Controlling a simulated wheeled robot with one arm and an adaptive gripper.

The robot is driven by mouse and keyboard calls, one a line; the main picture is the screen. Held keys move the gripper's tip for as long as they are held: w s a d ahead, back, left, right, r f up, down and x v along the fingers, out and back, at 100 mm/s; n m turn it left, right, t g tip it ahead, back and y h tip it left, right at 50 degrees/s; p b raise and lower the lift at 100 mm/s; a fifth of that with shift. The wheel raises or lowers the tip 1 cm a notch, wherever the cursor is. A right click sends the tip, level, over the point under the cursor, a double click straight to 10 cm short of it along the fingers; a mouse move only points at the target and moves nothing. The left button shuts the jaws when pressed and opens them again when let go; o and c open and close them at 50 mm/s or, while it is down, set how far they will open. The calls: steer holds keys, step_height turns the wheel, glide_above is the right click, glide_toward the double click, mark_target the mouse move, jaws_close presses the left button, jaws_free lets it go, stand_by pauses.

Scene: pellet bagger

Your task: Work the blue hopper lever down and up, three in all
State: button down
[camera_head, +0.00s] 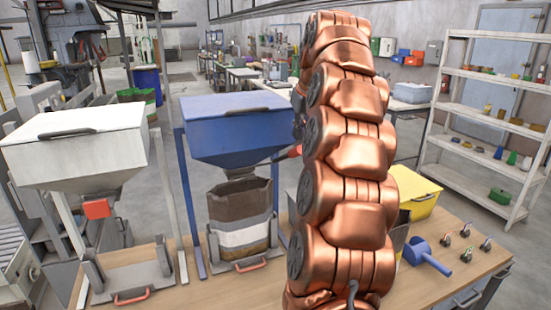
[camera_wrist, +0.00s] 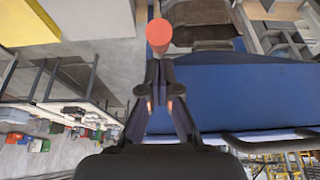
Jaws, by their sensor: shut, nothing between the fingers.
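The blue hopper (camera_head: 235,125) stands left of my arm in the head view, and its blue side (camera_wrist: 245,92) fills the right of the wrist view. Its lever's round red-orange end (camera_wrist: 159,33) shows just beyond my fingertips in the wrist view. In the head view, the red lever end (camera_head: 292,153) shows only in part beside my arm. My gripper (camera_wrist: 157,75) is shut and empty, with its fingertips close to the lever end; I cannot tell whether they touch. The gripper is mostly hidden behind my arm in the head view.
A brown and white bag (camera_head: 243,238) sits under the blue hopper. A white hopper (camera_head: 75,140) stands at left. A blue scoop (camera_head: 425,255) and a yellow bin (camera_head: 418,192) are on the wooden bench (camera_head: 450,285) at right. White shelves (camera_head: 475,165) stand behind.

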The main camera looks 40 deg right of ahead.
stand_by(0.4)
step_height(320, 180, down, 21)
steer(key=s+b, duration=0.2)
steer(key=b, duration=1.2)
steer(key=r+p, duration=0.4)
steer(key=r, duration=0.3)
steer(key=w+r+p, duration=0.1)
steer(key=r+p, duration=0.4)
steer(key=r, duration=0.2)
steer(key=w+r+p, duration=0.1)
steer(key=r+p, duration=0.3)
steer(key=r, duration=0.3)
steer(key=shift+r, duration=0.15)
step_height(320, 180, down, 21)
steer(key=s+b, duration=0.2)
steer(key=b, duration=1.3)
steer(key=r+p, duration=0.5)
steer(key=r, duration=0.2)
steer(key=w+r+p, duration=0.1)
steer(key=r+p, duration=0.4)
steer(key=r, duration=0.2)
steer(key=w+r+p, duration=0.1)
steer(key=r+p, duration=0.4)
steer(key=r, duration=0.2)
